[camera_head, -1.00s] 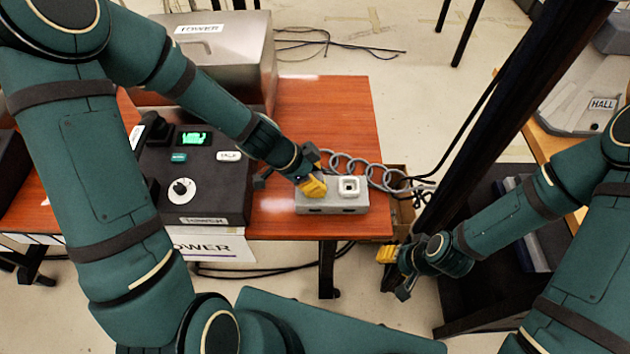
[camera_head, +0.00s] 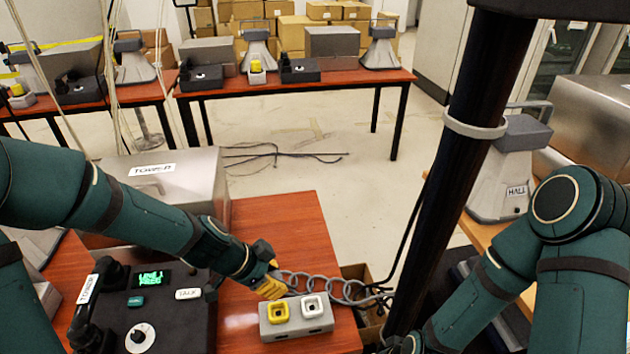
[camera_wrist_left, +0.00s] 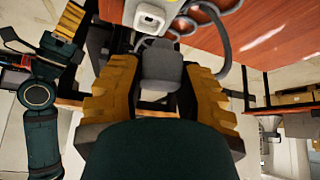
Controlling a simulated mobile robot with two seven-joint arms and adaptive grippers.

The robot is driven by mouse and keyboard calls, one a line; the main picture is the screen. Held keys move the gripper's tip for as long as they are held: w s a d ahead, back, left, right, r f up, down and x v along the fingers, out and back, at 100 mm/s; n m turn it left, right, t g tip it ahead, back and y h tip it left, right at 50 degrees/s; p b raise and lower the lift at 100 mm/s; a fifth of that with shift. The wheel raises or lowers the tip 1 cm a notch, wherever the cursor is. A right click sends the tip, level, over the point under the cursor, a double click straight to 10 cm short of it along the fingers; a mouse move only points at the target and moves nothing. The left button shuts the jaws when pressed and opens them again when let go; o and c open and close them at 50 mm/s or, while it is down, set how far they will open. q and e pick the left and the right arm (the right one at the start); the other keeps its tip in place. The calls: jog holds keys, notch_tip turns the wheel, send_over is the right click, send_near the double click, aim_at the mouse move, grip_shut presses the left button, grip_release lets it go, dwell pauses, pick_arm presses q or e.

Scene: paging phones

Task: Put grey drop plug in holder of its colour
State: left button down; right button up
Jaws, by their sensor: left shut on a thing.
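My left gripper (camera_head: 268,282) is beside the back left of a grey holder block (camera_head: 290,336) at the table's front right corner. The block has a yellow holder (camera_head: 279,312) and a white holder (camera_head: 312,306), both seemingly empty. In the left wrist view a grey drop plug (camera_wrist_left: 162,68) is between the yellow fingers, which are shut on it. The block's white socket (camera_wrist_left: 150,17) shows above it there. In the head view the plug is hidden behind the fingers. My right gripper (camera_wrist_left: 69,22) shows small in the left wrist view; its opening is unclear.
A grey coiled cable (camera_head: 348,290) runs from near my left gripper past the table edge. A black phone unit (camera_head: 180,320) and a metal TOWER box (camera_head: 205,175) stand left. A black pillar (camera_head: 455,170) rises at right. The back table (camera_head: 330,80) holds several devices.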

pick_arm(q)
jog(key=shift+w+f+n, duration=0.1)
jog(key=shift+w+n, duration=0.25)
jog(key=shift+n, duration=0.25)
jog(key=w+a+f+n+t+y, duration=0.1)
jog(key=w+a+n+t+y, duration=0.2)
jog(key=n, duration=0.8)
jog(key=a+y, duration=0.2)
jog(key=shift+w+a+y, duration=0.15)
jog(key=shift+w+y, duration=0.15)
jog(key=shift+y, duration=0.1)
